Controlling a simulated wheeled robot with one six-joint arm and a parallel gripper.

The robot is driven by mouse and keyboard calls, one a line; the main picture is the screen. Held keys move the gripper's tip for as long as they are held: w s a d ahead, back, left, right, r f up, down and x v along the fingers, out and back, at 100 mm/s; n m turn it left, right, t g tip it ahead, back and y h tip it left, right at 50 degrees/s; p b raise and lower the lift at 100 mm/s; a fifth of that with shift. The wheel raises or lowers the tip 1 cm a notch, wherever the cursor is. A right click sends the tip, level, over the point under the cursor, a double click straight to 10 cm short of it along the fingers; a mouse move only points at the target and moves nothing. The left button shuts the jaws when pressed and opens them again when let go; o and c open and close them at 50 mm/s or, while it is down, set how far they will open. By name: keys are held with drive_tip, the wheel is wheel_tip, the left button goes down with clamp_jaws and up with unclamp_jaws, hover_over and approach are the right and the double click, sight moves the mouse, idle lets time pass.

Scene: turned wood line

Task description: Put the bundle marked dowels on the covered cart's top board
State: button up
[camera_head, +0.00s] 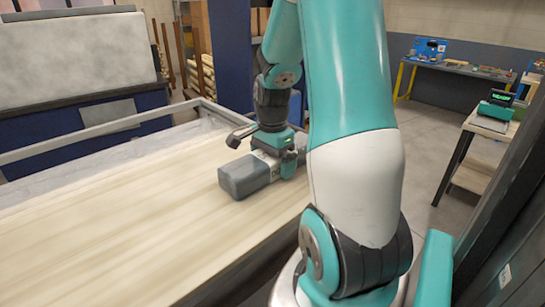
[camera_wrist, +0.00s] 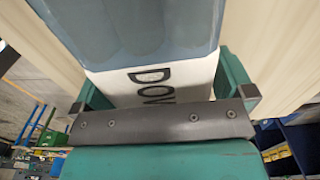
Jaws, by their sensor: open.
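The bundle marked dowels (camera_head: 244,176) lies on a pale wood-toned belt (camera_head: 120,235), wrapped in grey-blue with a white label band. In the wrist view the band (camera_wrist: 155,84) reads "DOW", the rest hidden by my gripper's bar. My gripper (camera_head: 281,160) is down over the bundle, pointing downward. In the wrist view its two teal fingers (camera_wrist: 168,82) stand open, one on each side of the band. Whether they touch it is unclear. My arm hides the far right end of the bundle. I cannot make out a covered cart in either view.
A metal rail (camera_head: 100,129) runs along the belt's far side. A blue-based machine with a pale panel (camera_head: 70,60) stands behind it. At right are a small table (camera_head: 488,124) with a green device and a workbench (camera_head: 455,68). Grey floor lies open between them.

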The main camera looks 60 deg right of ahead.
wheel_tip(320, 180, up, 12)
drive_tip(key=shift+r+b, duration=0.15)
drive_tip(key=shift+b, duration=0.55)
drive_tip(key=w+a+n, duration=0.1)
drive_tip(key=a+n, duration=0.1)
drive_tip(key=a, duration=0.1)
drive_tip(key=a+n, duration=0.2)
drive_tip(key=a, duration=0.2)
drive_tip(key=w+a+n, duration=0.1)
drive_tip(key=a+n, duration=0.2)
drive_tip(key=shift+w+a+f+t, duration=0.2)
drive_tip(key=shift+w+f+t, duration=0.1)
drive_tip(key=shift+w+f, duration=0.05)
drive_tip(key=s+a+n+y, duration=0.1)
drive_tip(key=s+a+n, duration=0.2)
drive_tip(key=a+n, duration=0.4)
drive_tip(key=s+a+f+n+y, duration=0.1)
drive_tip(key=s+a+n, duration=0.3)
drive_tip(key=a+n, duration=0.3)
drive_tip(key=s+a+f+n+y, duration=0.1)
drive_tip(key=s+a+n, duration=0.3)
drive_tip(key=a, duration=0.7)
drive_tip(key=n+y, duration=0.1)
drive_tip(key=n, duration=0.1)
drive_tip(key=shift+s+a+n, duration=0.25)
drive_tip(key=shift+n, duration=0.15)
drive_tip(key=shift+f, duration=0.15)
